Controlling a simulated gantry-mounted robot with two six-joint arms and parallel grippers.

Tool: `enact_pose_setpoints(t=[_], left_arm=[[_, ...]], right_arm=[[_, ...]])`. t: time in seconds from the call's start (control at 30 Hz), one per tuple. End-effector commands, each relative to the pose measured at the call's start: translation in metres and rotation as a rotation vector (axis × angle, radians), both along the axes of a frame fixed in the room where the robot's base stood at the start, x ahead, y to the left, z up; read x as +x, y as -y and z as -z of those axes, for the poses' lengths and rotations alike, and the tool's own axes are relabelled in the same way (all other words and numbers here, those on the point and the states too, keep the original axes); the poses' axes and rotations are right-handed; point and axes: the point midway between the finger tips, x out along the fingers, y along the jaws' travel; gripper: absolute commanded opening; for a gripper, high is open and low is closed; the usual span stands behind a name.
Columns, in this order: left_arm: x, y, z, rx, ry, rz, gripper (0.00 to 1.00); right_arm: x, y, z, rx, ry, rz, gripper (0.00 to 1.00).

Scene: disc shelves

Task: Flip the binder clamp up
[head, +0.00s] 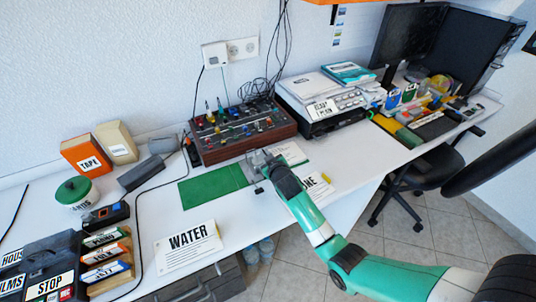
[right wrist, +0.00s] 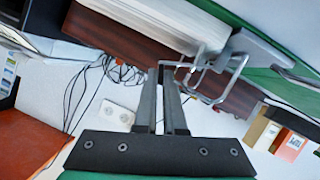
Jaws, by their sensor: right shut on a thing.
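The binder clamp (right wrist: 262,52) is a grey metal piece with bent wire loops. In the right wrist view it sits at the edge of a green board or mat, with its wire handle (right wrist: 207,72) reaching toward my fingers. My right gripper (right wrist: 174,66) is shut on the end of that wire handle. In the head view my right gripper (head: 262,168) is low over the desk, at the right end of the green mat (head: 212,186); it partly hides the grey clamp there. My left gripper is not in view.
A brown control box (head: 240,131) with knobs stands just behind. White signs, WATER (head: 188,248) and a partly hidden one (head: 318,187), lie near the front edge. A printer-like stack (head: 322,103) is to the right. Black cables hang at the wall.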

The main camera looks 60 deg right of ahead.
Motion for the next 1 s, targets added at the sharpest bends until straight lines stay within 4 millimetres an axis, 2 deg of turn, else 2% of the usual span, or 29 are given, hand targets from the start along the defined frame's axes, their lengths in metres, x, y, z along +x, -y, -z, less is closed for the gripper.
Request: enact_pose_setpoints(t=[0.37,1.0], left_arm=[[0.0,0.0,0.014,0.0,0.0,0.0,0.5],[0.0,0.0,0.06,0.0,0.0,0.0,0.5]], right_arm=[[0.012,-0.016,-0.009,-0.29,-0.21,-0.002,0.0],[0.031,-0.042,-0.014,-0.731,-0.532,0.0,0.0]])
